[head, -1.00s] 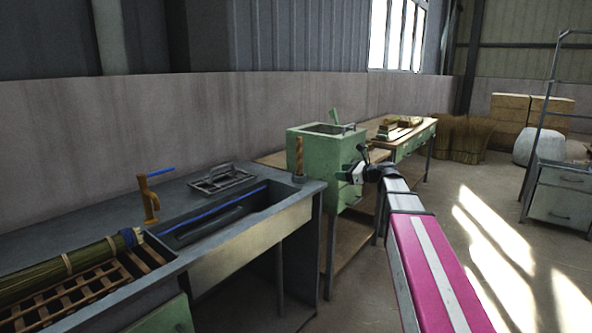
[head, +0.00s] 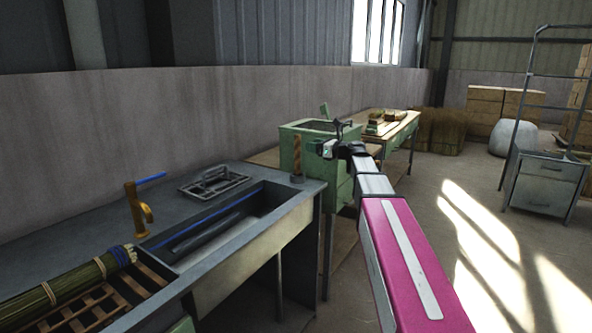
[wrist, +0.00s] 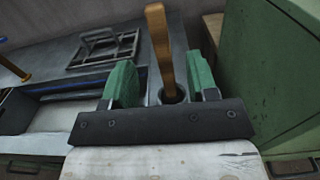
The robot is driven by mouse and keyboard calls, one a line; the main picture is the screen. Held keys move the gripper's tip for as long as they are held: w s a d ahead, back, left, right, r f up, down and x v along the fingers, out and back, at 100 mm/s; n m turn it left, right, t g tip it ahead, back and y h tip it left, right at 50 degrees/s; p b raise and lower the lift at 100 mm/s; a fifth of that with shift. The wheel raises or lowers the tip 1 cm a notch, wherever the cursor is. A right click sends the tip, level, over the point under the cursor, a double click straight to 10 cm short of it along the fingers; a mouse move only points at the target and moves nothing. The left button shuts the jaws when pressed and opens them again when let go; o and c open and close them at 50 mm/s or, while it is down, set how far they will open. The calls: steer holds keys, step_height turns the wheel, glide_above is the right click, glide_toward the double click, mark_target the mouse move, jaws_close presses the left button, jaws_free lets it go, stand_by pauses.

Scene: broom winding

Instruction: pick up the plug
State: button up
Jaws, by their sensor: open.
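An orange-brown rod (head: 297,155) stands upright in a grey round base (head: 297,178) at the right end of the sink counter. It is the likeliest plug, though I cannot be sure. In the wrist view the rod (wrist: 160,45) appears between my gripper's two green finger pads, with its lower end in a dark round socket (wrist: 172,95). My gripper (wrist: 161,78) is open, with nothing held. In the head view my gripper (head: 332,149) shows small at the end of my arm, in front of the green box and right of the rod. Its distance to the rod is unclear.
A green box (head: 291,150) stands close to the right. A tied bundle (head: 75,280) lies at the lower left.

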mark_target(300, 141)
steer(key=x, duration=0.3)
steer(key=shift+r+x, duration=0.2)
steer(key=shift+x, duration=1.1)
steer(key=shift+r+x, duration=0.25)
steer(key=shift+x, duration=1)
steer(key=shift+s, duration=0.1)
jaws_close()
